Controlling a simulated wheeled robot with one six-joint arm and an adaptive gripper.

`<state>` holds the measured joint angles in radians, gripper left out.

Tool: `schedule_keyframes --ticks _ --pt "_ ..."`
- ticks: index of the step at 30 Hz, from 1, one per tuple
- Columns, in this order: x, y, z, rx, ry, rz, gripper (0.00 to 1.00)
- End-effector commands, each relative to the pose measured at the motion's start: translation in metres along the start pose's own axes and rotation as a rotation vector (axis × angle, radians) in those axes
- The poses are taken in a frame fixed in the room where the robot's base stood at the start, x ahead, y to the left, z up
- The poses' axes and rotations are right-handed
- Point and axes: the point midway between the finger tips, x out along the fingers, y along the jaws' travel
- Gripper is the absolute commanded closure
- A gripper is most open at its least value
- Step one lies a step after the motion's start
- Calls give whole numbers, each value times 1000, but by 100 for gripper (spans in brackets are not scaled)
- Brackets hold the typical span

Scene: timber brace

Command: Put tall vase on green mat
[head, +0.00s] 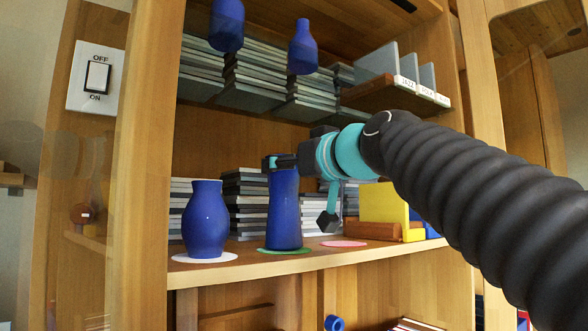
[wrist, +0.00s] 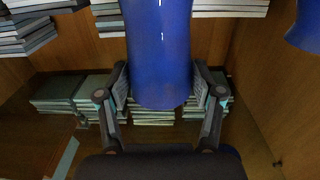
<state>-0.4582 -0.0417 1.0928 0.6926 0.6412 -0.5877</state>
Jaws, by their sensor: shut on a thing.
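The tall vase (head: 284,212) is blue and slim and stands upright over the green mat (head: 284,250) on the middle shelf in the head view. Its base appears to meet the mat, though I cannot tell if its full weight rests there. My gripper (head: 280,163) is shut on the vase near its top. In the wrist view the vase (wrist: 160,50) lies between the two fingers of my gripper (wrist: 161,80). Much of the green mat is hidden by the vase's base.
A wider blue vase (head: 206,222) stands on a white mat (head: 180,258) to the left. A pink mat (head: 344,244) lies bare to the right. Yellow blocks (head: 383,205) and stacked books (head: 245,200) are close by. Two blue vases (head: 227,25) (head: 302,50) are above.

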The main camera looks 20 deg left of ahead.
Motion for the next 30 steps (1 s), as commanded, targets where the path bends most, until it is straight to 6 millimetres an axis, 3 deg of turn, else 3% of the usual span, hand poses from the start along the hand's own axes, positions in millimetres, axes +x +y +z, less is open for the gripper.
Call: schedule_keyframes --ticks 4,5,7,20,30 --pt "0 0 4 0 1 0 100" --pt "0 0 3 0 0 0 26" --pt "0 0 2 0 0 -1 8" --pt "0 0 -3 0 0 0 8" --pt "-60 1 1 -1 3 4 8"
